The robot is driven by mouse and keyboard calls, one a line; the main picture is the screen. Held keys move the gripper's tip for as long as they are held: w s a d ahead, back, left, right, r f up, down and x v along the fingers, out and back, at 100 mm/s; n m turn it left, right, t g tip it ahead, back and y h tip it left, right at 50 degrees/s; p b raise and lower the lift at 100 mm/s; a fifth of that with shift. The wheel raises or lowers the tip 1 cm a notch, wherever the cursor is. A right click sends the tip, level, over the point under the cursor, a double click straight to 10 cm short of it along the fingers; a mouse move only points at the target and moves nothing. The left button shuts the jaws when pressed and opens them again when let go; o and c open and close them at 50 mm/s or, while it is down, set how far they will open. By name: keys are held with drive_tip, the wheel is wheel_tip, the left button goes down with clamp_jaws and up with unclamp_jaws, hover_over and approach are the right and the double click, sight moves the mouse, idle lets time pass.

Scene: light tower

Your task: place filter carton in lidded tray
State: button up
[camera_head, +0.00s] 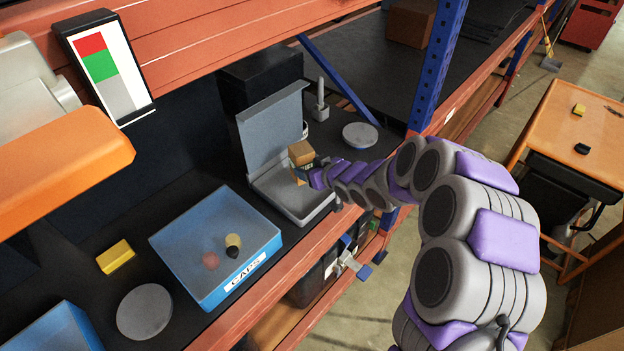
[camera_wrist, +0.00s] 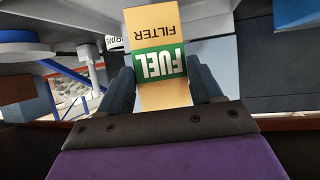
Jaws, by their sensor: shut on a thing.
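The filter carton (camera_head: 302,152) is an orange-tan box with a green band. The carton is upright over the tray, in front of the lid. I cannot tell whether its underside touches the tray floor.
A blue bin (camera_head: 178,240) labelled "CAPS" with a few small items stands left of the tray. A yellow block (camera_head: 116,256) and grey disc (camera_head: 145,312) lie further left. Another disc (camera_head: 360,135) is right of the lid. A blue shelf upright (camera_head: 436,70) rises beyond my arm.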

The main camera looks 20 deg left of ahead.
drive_tip(key=f, duration=0.1)
drive_tip(key=a+f, duration=0.1)
drive_tip(key=f, duration=0.2)
drive_tip(key=shift+a+b, duration=0.4)
drive_tip(key=shift+d+f, duration=0.1)
drive_tip(key=shift+d, duration=0.1)
drive_tip(key=shift+c, duration=0.4)
drive_tip(key=shift+d+r, duration=0.25)
drive_tip(key=shift+d, duration=0.85)
drive_tip(key=o, duration=0.8)
drive_tip(key=shift+a+f, duration=0.15)
drive_tip(key=shift+a, duration=0.05)
drive_tip(key=o, duration=0.5)
drive_tip(key=shift+a+f, duration=0.25)
drive_tip(key=shift+a, duration=0.65)
drive_tip(key=shift+d+r, duration=0.4)
drive_tip(key=shift+d, duration=0.35)
drive_tip(key=p+v, duration=0.1)
drive_tip(key=v, duration=1.1)
drive_tip(key=shift+a, duration=0.15)
